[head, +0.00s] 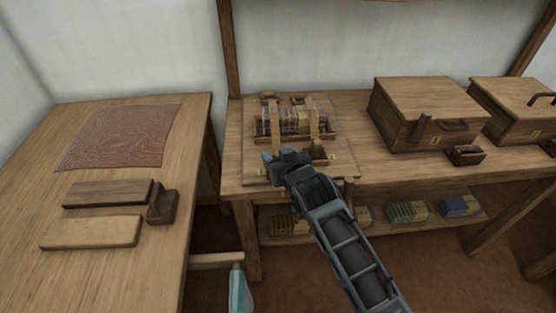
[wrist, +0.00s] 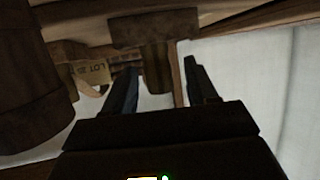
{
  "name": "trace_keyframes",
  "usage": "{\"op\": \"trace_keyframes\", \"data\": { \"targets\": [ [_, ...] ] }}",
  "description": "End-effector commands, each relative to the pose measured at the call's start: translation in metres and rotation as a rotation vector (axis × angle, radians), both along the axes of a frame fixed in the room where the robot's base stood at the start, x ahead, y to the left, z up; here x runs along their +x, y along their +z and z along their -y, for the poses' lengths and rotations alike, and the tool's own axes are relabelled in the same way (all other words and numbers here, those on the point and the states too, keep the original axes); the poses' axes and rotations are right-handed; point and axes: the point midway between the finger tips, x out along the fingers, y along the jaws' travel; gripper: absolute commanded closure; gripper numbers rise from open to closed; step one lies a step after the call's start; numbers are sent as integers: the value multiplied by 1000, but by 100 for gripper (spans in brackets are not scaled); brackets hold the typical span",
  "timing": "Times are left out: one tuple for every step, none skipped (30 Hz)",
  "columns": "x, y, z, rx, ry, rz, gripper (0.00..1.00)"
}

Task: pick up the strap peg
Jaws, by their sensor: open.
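In the wrist view a dark wooden T-shaped piece, which looks like the strap peg (wrist: 155,31), has its crossbar across the top and its stem hanging down between my fingers. My gripper (wrist: 160,66) is open, with one finger on each side of the stem; I cannot tell whether either touches it. In the head view my gripper (head: 274,157) is at the front of the strapped bundle (head: 290,122) on the bench. My gripper and wrist hide part of that area, and I cannot make out the peg there.
The bundle sits on a wooden board (head: 246,125). Wooden boxes (head: 405,108) stand to its right, with a small dark tray (head: 466,155) in front. A shelf below holds several small bundles (head: 408,211). The left table carries a brown cloth (head: 122,136) and wooden blocks (head: 92,232).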

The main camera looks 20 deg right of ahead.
Motion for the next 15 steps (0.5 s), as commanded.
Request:
{"op": "trace_keyframes", "data": {
  "targets": [
    [7,-1,1,1,-1,0,43],
    [10,-4,1,0,-1,-2,43],
    [15,-5,1,0,-1,0,43],
    [17,-6,2,0,0,0,43],
    [19,-7,2,0,0,0,43],
    [21,-9,2,0,0,-1,43],
    [22,-9,2,0,-1,-1,43],
    [23,-10,2,0,0,-1,43],
    [24,-10,2,0,-1,-1,43],
    [24,-10,2,0,0,0,43],
    [24,-10,2,0,0,0,43],
    [24,-10,2,0,0,0,43],
    [23,-10,2,0,0,0,43],
    [23,-10,2,0,0,0,43],
    [23,-10,2,0,0,0,44]
  ]
}}
